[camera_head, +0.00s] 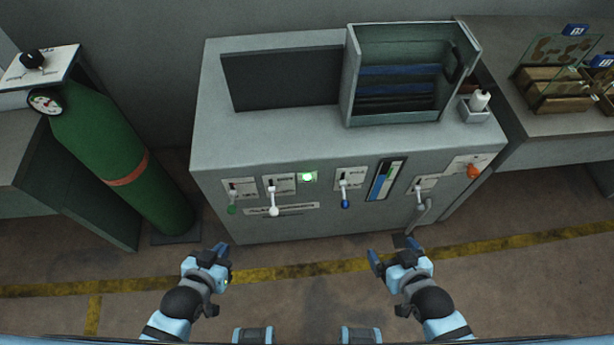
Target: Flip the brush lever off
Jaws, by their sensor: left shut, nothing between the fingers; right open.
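The grey machine cabinet (330,215) carries several levers on its front panel. They are a green-tipped lever (232,209), a white-tipped lever (273,210), a blue-tipped lever (345,202) and a pale lever (419,204) at the right. All hang downward. The labels are too small to read, so I cannot tell which is the brush lever. My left gripper (221,251) is shut and empty, in front of the cabinet's lower left. My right gripper (391,248) is open and empty, in front of the right half. Neither touches a lever.
A green light (307,176) glows on the panel. A blue gauge (385,180) and an orange knob (473,171) are to the right. A green gas cylinder (125,165) stands at left. A side counter (545,125) stands at right. The floor before the cabinet is clear.

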